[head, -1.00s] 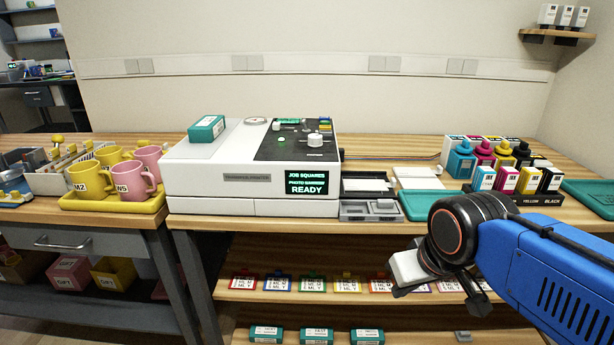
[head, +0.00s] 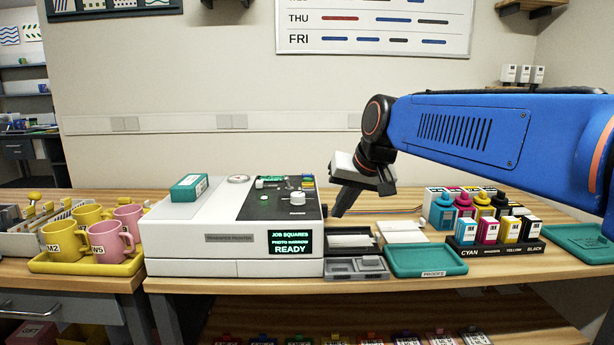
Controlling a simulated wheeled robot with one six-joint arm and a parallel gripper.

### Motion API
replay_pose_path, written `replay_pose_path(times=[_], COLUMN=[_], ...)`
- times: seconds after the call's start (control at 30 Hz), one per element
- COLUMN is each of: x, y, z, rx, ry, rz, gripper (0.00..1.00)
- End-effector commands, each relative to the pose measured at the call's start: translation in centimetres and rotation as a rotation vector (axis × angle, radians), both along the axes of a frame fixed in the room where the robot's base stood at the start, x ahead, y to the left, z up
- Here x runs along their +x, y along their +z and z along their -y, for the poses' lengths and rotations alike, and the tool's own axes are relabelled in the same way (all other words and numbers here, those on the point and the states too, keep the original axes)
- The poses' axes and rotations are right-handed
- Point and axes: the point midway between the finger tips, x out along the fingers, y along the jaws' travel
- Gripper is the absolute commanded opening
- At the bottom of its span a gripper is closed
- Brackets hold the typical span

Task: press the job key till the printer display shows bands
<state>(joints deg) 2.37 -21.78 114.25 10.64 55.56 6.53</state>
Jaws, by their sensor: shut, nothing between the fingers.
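The white printer (head: 185,235) stands on the wooden bench at centre left. Its lit display (head: 289,242) on the front right reads "JOB SQUARES", a smaller line that looks like "PHOTO WARNING", and "READY". A dark control panel (head: 268,208) on its top carries a green button (head: 271,179), a white knob (head: 297,198) and several small coloured keys (head: 307,182). I cannot read which key is the job key. My gripper (head: 338,213) is shut and empty, pointing down just right of the printer's panel, apart from the keys as far as I can tell.
A teal box (head: 189,187) lies on the printer's top left. Yellow and pink mugs stand on a yellow tray (head: 88,266) at left. Grey trays (head: 356,268) and a teal proofs tray (head: 426,261) lie right of the printer. Ink bottles and cartridges (head: 488,229) stand further right.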

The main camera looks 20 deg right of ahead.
Motion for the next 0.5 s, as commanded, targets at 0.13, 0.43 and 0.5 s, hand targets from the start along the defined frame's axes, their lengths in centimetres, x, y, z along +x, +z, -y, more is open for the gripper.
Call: replay_pose_path(times=[0.13,0.43,0.5], x=[4.5,13.4,15.5], y=[2.7,7.7,8.8], z=[-0.1,0.0,0.0], rx=[0.042,0.129,0.152], ry=[-0.025,-0.073,-0.083], rz=[0.022,0.070,0.083], gripper=[0.00,0.00,0.00])
